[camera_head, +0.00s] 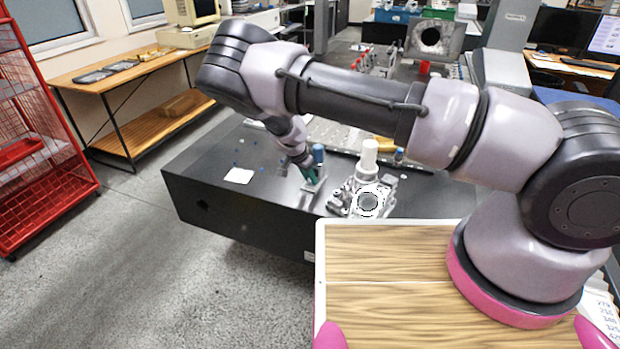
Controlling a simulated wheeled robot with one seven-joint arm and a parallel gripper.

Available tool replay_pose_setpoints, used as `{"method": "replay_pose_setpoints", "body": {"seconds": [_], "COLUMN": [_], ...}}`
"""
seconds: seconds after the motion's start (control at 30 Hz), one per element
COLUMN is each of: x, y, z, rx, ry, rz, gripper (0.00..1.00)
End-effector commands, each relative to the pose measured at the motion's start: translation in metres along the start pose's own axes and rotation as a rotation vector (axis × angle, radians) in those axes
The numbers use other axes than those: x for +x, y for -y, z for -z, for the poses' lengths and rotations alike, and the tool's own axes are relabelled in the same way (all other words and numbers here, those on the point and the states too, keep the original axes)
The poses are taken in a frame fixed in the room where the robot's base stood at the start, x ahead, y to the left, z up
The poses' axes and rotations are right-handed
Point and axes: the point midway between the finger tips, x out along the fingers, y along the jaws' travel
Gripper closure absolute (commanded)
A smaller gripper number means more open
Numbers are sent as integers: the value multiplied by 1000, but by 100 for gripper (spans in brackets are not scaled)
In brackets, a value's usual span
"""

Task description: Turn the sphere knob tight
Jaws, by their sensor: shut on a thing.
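My gripper (309,172) reaches down to a small grey fixture (315,185) near the front edge of the black table. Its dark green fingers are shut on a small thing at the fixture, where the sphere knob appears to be. The knob itself is hidden by the fingers and too small to make out. A blue upright cylinder (318,153) stands close to the right of my gripper.
A metal casting (368,202) with a round bore and a white cylinder (369,157) stand to the right on the black table (250,205). A white card (239,176) lies to the left. A red wire rack (40,150) stands far left.

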Motion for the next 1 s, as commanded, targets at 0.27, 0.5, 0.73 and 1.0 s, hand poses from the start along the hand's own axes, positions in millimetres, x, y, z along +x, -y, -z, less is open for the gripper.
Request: {"method": "replay_pose_setpoints", "body": {"seconds": [0.27, 0.5, 0.73, 1.0], "x": [2, 2, 2, 3], "y": [2, 3, 4, 4], "z": [1, 1, 2, 2], "rx": [228, 394, 515, 606], "ry": [-1, 0, 1, 1], "rz": [-97, -166, -216, -254], "gripper": [100, 100, 100, 100]}}
